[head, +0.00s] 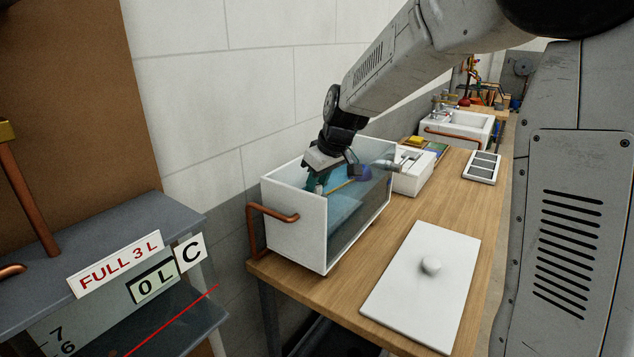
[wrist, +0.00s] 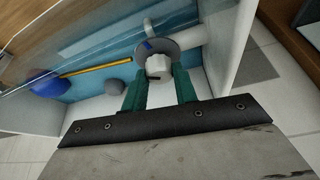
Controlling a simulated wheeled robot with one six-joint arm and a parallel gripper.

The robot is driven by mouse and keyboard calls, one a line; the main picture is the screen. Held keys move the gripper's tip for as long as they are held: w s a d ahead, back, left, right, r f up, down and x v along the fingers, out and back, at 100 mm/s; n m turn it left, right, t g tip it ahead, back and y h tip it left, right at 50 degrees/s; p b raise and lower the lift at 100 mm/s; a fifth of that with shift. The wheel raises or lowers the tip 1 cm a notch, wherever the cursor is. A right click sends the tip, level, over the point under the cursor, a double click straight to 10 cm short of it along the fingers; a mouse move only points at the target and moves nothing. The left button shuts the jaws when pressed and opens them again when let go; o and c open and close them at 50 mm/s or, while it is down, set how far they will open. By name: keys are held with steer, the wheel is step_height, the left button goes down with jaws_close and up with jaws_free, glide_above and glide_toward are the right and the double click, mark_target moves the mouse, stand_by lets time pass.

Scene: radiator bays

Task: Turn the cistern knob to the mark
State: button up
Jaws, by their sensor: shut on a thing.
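The cistern (head: 292,230) is an open-topped white box with a clear front, standing on the wooden bench. My gripper (head: 320,183) reaches down into it from above, at its left end. In the wrist view my gripper (wrist: 160,74) has its green fingers on either side of the pale knob (wrist: 158,64), shut on it. A grey disc (wrist: 182,42) sits behind the knob and carries a dark blue mark (wrist: 146,46). The knob's pointer, if it has one, cannot be made out. In the head view the knob is hidden by my gripper and the cistern wall.
Inside the cistern are a blue ball (wrist: 44,84), a yellow rod (wrist: 95,68) and a grey ball (wrist: 115,87). A white lid (head: 405,310) lies on the bench. A copper pipe (head: 252,225) bends at the cistern's left. A sink (head: 465,125) stands farther back.

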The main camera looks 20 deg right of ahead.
steer(key=shift+m, duration=0.4)
steer(key=m+h, duration=0.1)
steer(key=m, duration=0.2)
steer(key=shift+a+h, duration=0.15)
steer(key=shift+h, duration=0.25)
steer(key=shift+m+h, duration=0.9)
steer(key=shift+m, duration=1.8)
steer(key=o, duration=1)
steer(key=shift+c, duration=0.2)
